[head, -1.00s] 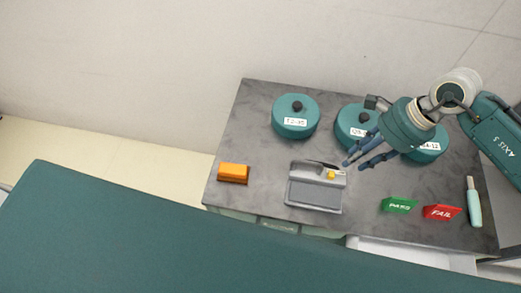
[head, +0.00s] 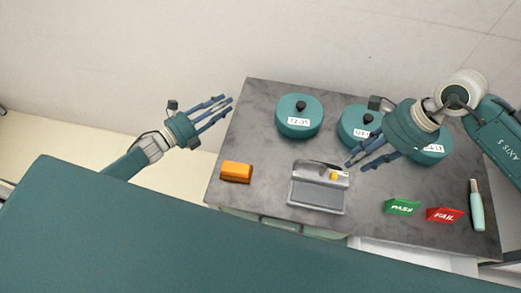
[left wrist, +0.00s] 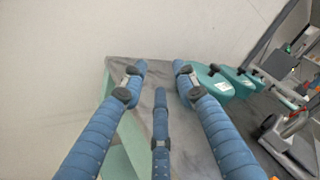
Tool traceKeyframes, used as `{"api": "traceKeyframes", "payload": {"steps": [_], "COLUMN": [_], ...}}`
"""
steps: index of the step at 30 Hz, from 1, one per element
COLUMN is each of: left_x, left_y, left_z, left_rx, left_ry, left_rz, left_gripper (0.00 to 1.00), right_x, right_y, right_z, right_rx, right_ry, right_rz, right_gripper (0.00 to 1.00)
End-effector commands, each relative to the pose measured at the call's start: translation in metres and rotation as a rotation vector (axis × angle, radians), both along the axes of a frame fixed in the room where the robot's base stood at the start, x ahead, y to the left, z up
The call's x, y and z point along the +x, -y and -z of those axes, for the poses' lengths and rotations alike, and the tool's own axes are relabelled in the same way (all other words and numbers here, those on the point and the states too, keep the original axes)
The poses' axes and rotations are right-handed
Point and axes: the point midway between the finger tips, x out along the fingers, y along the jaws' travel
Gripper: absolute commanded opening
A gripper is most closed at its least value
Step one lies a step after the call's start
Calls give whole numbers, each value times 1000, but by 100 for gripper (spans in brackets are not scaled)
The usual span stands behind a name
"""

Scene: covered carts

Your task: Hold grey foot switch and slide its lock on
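The grey foot switch (head: 318,196) lies near the front middle of the cart top in the head view. It has a ribbed pedal and a small yellow lock (head: 335,176) at its back right. My left gripper (head: 222,110) is open and empty, off the cart's left edge and well apart from the switch. In the left wrist view its spread fingers (left wrist: 160,85) point at the cart's corner. My right gripper (head: 356,164) is open just right of the switch's back end, above the cart. Nothing shows between its fingers, and I cannot tell if it touches the switch.
Teal lidded pots with labels (head: 299,117) stand along the back of the cart top (head: 262,150). An orange block (head: 237,172) lies at the left. Green PASS (head: 402,206) and red FAIL (head: 444,215) markers and a pale green-handled tool (head: 476,207) are at the right.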

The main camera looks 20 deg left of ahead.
Motion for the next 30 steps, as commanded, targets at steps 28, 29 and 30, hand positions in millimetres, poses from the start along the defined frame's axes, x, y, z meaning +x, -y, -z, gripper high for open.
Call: {"api": "traceKeyframes", "payload": {"steps": [28, 29, 30], "left_x": [-144, -143, -141], "left_y": [211, 216, 223], "left_z": [-31, -28, -26], "left_rx": [822, 821, 822], "left_ry": [575, 575, 575], "left_rz": [894, 894, 893], "left_gripper": [29, 29, 29], "right_x": [0, 0, 0], "right_y": [0, 0, 0], "right_z": [0, 0, 0], "right_rx": [0, 0, 0], "right_ry": [0, 0, 0], "right_rz": [0, 0, 0], "right_gripper": [31, 31, 31]}}
